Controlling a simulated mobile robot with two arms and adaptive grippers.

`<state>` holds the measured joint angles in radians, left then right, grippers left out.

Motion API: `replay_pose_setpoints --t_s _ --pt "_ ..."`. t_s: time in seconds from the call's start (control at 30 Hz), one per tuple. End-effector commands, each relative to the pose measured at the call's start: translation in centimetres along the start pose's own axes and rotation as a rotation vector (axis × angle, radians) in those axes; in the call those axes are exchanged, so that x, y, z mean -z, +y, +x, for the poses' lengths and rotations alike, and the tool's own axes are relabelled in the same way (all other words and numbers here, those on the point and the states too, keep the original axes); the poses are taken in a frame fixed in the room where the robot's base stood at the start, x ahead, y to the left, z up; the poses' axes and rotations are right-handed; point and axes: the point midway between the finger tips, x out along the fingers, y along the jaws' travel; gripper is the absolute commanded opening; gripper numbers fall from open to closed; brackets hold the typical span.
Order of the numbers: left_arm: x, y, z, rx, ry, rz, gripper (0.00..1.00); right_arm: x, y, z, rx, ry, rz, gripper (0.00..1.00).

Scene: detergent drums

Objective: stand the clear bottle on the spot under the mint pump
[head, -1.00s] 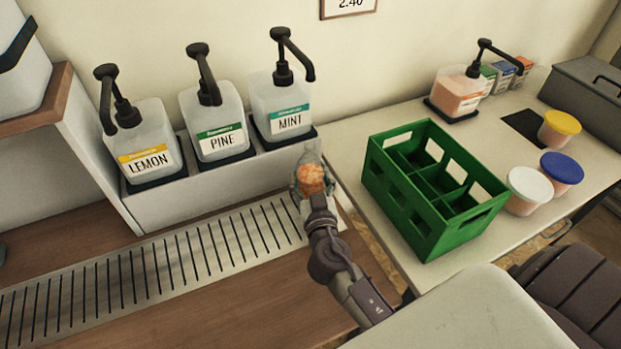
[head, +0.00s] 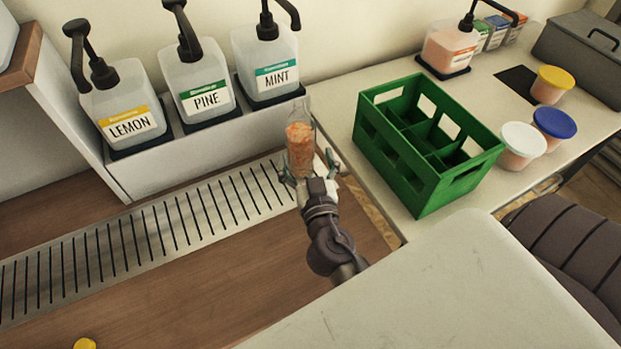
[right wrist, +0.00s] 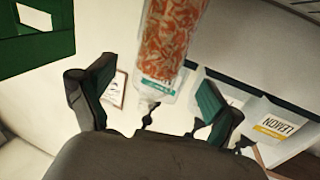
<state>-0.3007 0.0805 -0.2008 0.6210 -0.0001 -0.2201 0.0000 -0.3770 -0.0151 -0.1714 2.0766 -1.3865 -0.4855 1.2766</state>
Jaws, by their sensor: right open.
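The clear bottle (head: 300,152) holds orange contents and stands upright at the right end of the slotted drip tray (head: 150,232), in front of the mint drum (head: 268,66). The black mint pump (head: 267,27) tops that drum. My right gripper (head: 309,172) is at the near side of the bottle with its fingers spread. In the right wrist view, the bottle (right wrist: 172,40) shows between the parted fingers (right wrist: 152,98), with a gap on each side. The bottle's base is hidden by the gripper, so its contact with the tray cannot be seen. My left gripper is not in view.
The pine drum (head: 200,84) and lemon drum (head: 121,105) stand left of mint. A green crate (head: 425,185) stands on the counter to the right, near several lidded tubs, one with a blue lid (head: 555,122). The tray left of the bottle is clear.

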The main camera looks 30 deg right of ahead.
Motion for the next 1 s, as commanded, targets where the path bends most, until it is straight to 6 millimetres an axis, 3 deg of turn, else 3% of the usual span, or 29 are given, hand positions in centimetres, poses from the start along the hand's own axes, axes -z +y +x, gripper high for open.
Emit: replay_pose_setpoints --t_s 0.1,0.3,1.0 --pt "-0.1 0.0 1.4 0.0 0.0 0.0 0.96 -0.5 0.0 -2.5 0.0 -0.002 0.002 0.91" --pt "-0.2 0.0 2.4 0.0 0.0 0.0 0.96 -0.2 0.0 -5.0 0.0 -0.001 0.002 0.91" --pt "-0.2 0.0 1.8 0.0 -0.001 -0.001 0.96 0.6 0.0 -5.5 0.0 0.001 0.001 0.91"
